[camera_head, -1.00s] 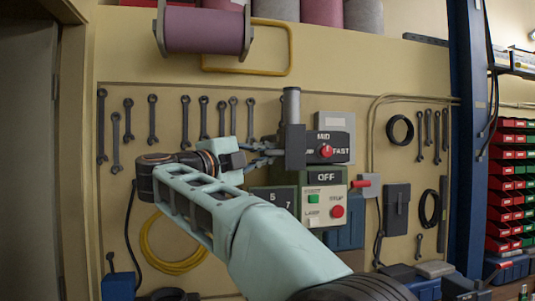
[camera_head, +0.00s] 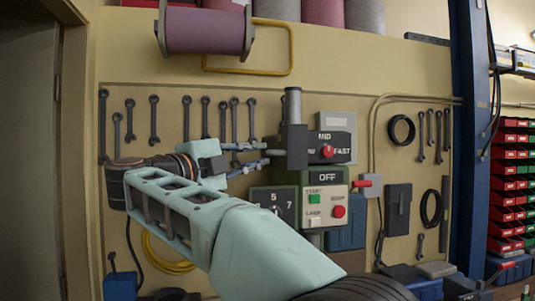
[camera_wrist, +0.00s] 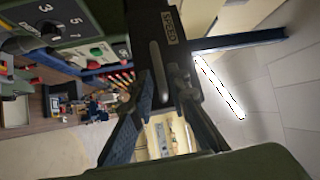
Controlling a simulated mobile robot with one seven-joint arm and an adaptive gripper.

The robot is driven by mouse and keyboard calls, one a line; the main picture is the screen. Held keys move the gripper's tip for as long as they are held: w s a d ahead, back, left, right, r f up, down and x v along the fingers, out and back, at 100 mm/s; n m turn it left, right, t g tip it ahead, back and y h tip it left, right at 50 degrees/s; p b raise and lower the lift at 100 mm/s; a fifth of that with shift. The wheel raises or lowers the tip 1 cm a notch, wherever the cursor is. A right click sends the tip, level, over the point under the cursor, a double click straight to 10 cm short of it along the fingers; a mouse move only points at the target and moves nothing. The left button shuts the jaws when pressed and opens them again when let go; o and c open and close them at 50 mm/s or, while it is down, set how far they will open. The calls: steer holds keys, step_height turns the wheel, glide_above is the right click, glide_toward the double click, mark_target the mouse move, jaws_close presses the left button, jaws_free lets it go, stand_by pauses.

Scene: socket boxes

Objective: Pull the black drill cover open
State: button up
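The black drill cover (camera_head: 297,147) is a dark block below an upright grey cylinder, left of the red speed knob. A small grey piece sticks out from its left side. My gripper (camera_head: 266,155) is just left of the cover, its two dark fingers pointing right with a gap between them. Nothing is clearly held. In the wrist view the dark cover (camera_wrist: 146,38) shows ahead, above my fingers (camera_wrist: 168,82), which stand apart. Whether a finger touches the cover is unclear.
A speed box with a red knob (camera_head: 327,150) adjoins the cover on the right. A start/stop panel (camera_head: 325,203) and a numbered dial box (camera_head: 274,204) are below. Wrenches (camera_head: 153,118) hang on the wall behind. A yellow hose (camera_head: 168,262) hangs lower left.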

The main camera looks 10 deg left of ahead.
steer(key=v, duration=0.7)
steer(key=shift+s+d, duration=0.1)
